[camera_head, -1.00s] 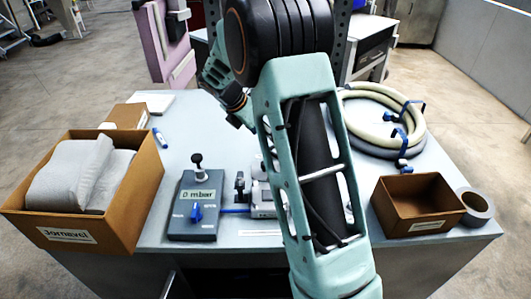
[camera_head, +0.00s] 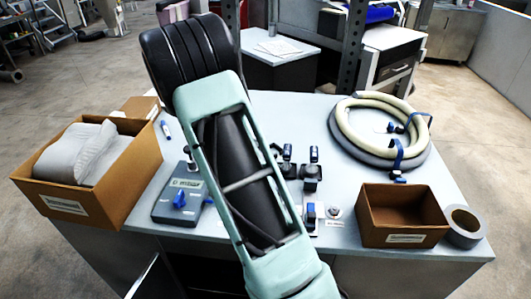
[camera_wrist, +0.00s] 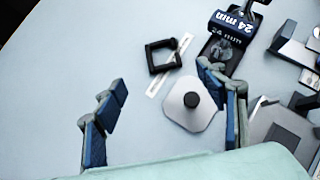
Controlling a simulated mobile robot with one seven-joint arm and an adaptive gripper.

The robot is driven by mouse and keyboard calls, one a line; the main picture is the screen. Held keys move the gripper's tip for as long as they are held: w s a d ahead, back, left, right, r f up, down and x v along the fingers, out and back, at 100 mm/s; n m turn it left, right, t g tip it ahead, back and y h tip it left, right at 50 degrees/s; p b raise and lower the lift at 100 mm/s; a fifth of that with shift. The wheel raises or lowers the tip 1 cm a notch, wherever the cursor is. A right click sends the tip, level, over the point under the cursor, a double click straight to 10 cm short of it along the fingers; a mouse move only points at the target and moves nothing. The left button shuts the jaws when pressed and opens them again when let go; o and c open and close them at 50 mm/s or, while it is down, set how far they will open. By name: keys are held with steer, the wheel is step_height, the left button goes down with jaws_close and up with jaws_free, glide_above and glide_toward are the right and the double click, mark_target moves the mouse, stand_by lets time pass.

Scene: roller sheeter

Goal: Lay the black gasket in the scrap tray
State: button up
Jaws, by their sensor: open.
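A black, square ring-like piece (camera_wrist: 152,62), which looks like the gasket, lies on the pale table top in the wrist view. It lies against a narrow white strip. My gripper (camera_wrist: 161,76) is open, its two blue-padded fingers wide apart, and nothing is held. The black ring lies close to the fingertips in the picture; the height between them is unclear. In the head view my arm hides the gripper, and I cannot pick out the ring surely. A brown open box (camera_head: 402,238) at the table's right front may be the scrap tray; its label is unreadable.
A metal plate with a black knob (camera_wrist: 191,101) lies between my fingers in the wrist view. A blue display block (camera_wrist: 233,23) stands near the right finger. A gauge box (camera_head: 178,208), a foam-filled carton (camera_head: 125,190), a hose coil (camera_head: 345,135) and a tape roll (camera_head: 464,225) surround the work area.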

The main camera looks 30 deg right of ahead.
steer(key=x, duration=0.5)
steer(key=shift+d+f, duration=0.15)
steer(key=shift+p+x, duration=0.7)
steer(key=shift+x, duration=1.95)
steer(key=shift+s+f, duration=0.1)
steer(key=shift+s, duration=0.05)
steer(key=c, duration=1.2)
steer(key=shift+c, duration=0.2)
